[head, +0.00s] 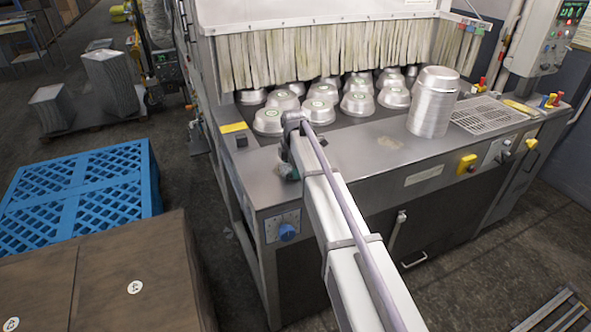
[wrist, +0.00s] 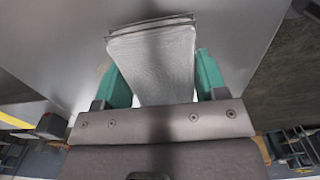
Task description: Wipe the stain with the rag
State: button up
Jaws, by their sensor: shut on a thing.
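My gripper (wrist: 158,62) is shut on a pale grey, finely textured piece (wrist: 160,82) that looks like the folded rag, with dark layered edges at its far end. Its green fingers press on both sides of it. In the head view my arm hides most of the gripper, which is low at the left front of the metal bench (head: 330,147); the rag cannot be made out there. A faint brownish stain (head: 390,143) shows on the bench top, to the right of my gripper and in front of the pans. I cannot tell whether the rag touches the bench.
Several upturned metal pans (head: 320,110) stand at the back under a strip curtain (head: 330,55). A tall pan stack (head: 433,103) stands right of the stain, beside a grate (head: 492,115). A blue pallet (head: 85,185) and brown boxes (head: 110,275) are at the left.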

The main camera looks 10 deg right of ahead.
jog(key=shift+w+a, duration=0.25)
jog(key=shift+w, duration=1.15)
jog(key=shift+w+a, duration=0.3)
jog(key=shift+w, duration=1.05)
jog(key=shift+w+a, duration=0.25)
jog(key=shift+w, duration=1.15)
notch_tip(320, 180, up, 3)
jog(key=p, duration=0.3)
jog(key=shift+s, duration=0.15)
notch_tip(320, 180, up, 4)
jog(key=p, duration=0.4)
jog(key=shift+r, duration=0.25)
jog(key=shift+f, duration=0.1)
jog(key=f+b, duration=0.1)
jog(key=a+f+b, duration=0.1)
jog(key=f+b, duration=0.3)
jog(key=shift+s+a+f, duration=0.2)
jog(key=shift+a, duration=0.2)
jog(key=shift+a+f+b, duration=0.25)
jog(key=shift+b, duration=0.1)
jog(key=shift+f+b, duration=1)
